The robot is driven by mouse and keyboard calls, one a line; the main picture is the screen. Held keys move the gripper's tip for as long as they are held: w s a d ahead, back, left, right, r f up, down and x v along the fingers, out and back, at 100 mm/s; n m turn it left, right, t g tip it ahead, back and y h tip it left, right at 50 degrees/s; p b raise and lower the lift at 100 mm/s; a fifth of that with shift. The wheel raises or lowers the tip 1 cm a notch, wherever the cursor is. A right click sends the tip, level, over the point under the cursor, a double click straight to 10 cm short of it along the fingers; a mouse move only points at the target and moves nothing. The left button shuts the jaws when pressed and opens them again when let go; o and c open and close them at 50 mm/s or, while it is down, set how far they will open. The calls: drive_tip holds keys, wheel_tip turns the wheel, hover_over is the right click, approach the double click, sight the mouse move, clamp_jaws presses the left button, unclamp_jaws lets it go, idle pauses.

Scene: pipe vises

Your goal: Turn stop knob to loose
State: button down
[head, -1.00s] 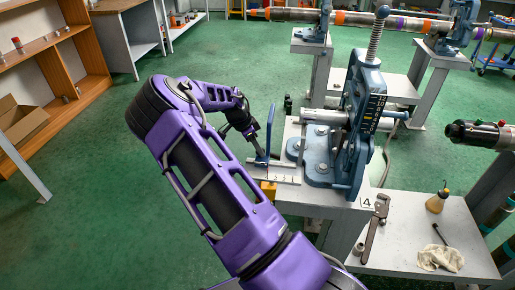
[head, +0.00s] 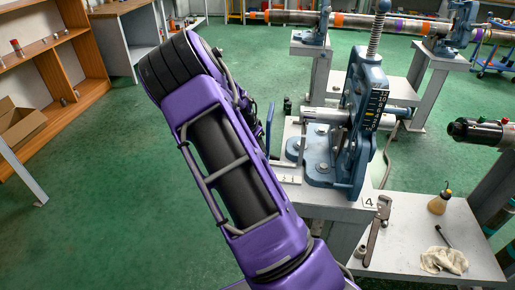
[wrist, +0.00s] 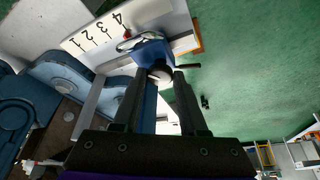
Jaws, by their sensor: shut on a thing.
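The stop (wrist: 150,50) is a blue block on a white scale plate (wrist: 80,42) marked 1 to 4, seen in the wrist view. Its dark round knob (wrist: 160,75) with a short black lever (wrist: 188,66) faces me. My gripper (wrist: 159,76) has its two dark fingers on either side of the knob, shut on it. In the head view only the stop's blue upright part (head: 269,128) shows past my purple arm; my gripper and the knob are hidden behind the arm.
The blue pipe vise (head: 355,125) with its tall screw stands right beside the stop on the grey bench (head: 335,200). A pipe wrench (head: 377,230), an oil can (head: 439,202) and a rag (head: 443,260) lie to the right. Green floor (head: 110,200) is clear to the left.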

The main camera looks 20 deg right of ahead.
idle(0.3)
drive_tip(key=shift+c, duration=2.2)
unclamp_jaws()
drive_tip(key=shift+r, duration=0.1)
drive_tip(key=p+v, duration=0.2)
drive_tip(key=v, duration=1.5)
drive_tip(key=shift+r, duration=0.1)
